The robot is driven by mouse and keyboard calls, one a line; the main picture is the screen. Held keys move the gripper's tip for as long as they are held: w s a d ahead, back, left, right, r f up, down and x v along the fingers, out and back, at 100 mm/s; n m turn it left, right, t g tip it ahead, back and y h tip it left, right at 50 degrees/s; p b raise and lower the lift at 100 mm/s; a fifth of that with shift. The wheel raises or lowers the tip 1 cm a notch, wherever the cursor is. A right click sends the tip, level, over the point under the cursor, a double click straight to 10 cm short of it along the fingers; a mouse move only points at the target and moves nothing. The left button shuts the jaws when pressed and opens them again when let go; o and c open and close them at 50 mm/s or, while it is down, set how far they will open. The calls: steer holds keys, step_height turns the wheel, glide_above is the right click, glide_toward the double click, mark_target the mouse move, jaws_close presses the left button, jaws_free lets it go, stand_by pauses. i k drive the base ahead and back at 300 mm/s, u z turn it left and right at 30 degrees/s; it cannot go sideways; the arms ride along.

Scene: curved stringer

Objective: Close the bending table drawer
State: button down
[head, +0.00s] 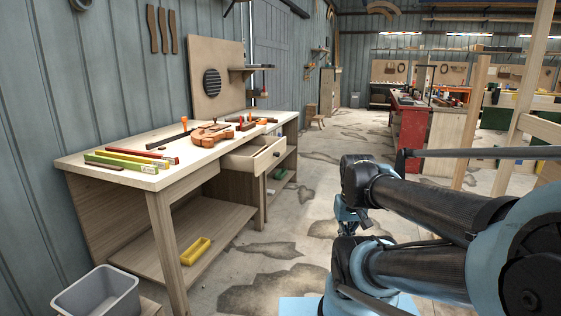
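The bending table (178,181) stands along the left wall, with a pale top and wooden legs. Its drawer (269,159) is pulled out toward the right, under the middle of the table top. A dark round knob shows on the drawer front, and the inside of the drawer is partly visible from above. My arm reaches in from the right. My gripper (349,222) hangs low over the floor, right of the drawer and apart from it. It is small and partly hidden by my arm, so its finger opening is unclear.
A violin body (212,134) and several coloured bars lie on the table top. A grey bin (97,292) stands at the lower left. A yellow tray (195,251) sits on the lower shelf. Stained floor (290,245) between table and arm is clear. A wooden frame stands at right.

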mark_target(240, 159)
steer(key=i, duration=1)
